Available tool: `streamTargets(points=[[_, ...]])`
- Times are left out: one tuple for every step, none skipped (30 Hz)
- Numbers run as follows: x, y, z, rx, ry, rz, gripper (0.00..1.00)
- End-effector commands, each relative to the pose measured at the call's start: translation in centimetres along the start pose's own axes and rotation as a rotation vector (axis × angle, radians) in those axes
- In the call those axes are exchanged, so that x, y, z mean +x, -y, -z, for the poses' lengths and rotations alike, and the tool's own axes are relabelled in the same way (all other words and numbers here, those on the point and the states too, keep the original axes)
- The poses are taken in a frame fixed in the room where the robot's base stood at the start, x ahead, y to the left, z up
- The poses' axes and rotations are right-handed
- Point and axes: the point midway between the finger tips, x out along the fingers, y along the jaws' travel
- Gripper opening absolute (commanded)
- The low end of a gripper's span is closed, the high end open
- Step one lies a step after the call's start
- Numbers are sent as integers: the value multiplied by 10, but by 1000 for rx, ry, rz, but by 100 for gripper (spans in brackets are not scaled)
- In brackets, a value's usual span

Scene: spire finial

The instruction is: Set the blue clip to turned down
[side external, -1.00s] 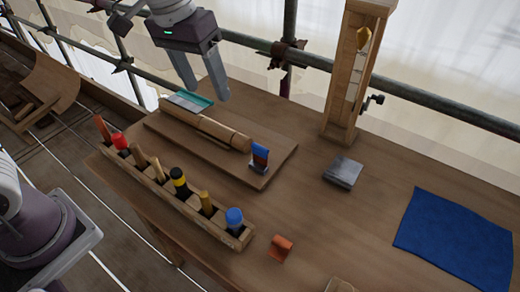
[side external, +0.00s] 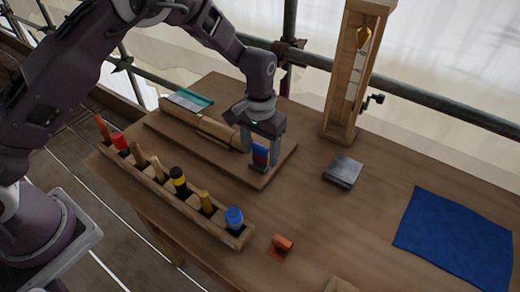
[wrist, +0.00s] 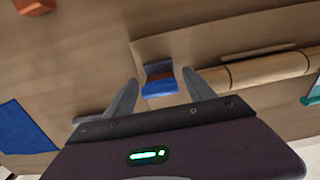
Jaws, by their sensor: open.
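The blue clip (side external: 260,155) stands upright at the near right end of the wooden board (side external: 283,160), with a reddish-brown part below its blue top and a grey foot. It also shows in the wrist view (wrist: 159,88), between the fingers. My gripper (side external: 260,160) is open, its fingers coming down on either side of the clip. In the wrist view the open fingers (wrist: 160,88) lie left and right of it with gaps. I cannot tell whether either finger touches it.
A turned wooden spindle (side external: 217,130) lies along the board beside the clip. A tool rack (side external: 190,208) with several handles stands at the front. An orange block (side external: 281,246), a grey block (side external: 343,171) and a blue cloth (side external: 455,240) lie on the table. A tall wooden frame (side external: 340,90) stands behind.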

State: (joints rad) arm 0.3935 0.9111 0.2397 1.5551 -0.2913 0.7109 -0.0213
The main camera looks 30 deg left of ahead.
Motion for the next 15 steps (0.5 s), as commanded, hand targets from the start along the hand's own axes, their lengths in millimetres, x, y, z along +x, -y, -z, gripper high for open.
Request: streamTargets(points=[[0,0,0,0,0,0,63],[0,0,0,0,0,0,63],[0,0,0,0,0,0,59],[0,0,0,0,0,0,53],[0,0,0,0,0,0,47],[-1,0,0,0,0,0,39],[-1,0,0,0,0,0,33],[-1,0,0,0,0,0,27],[-1,0,0,0,0,0,20],[-1,0,0,0,0,0,14],[-1,0,0,0,0,0,8],[-1,0,0,0,0,0,0],[-1,0,0,0,0,0,0],[-1,0,0,0,1,0,0],[-1,0,1,0,7,-1,0]])
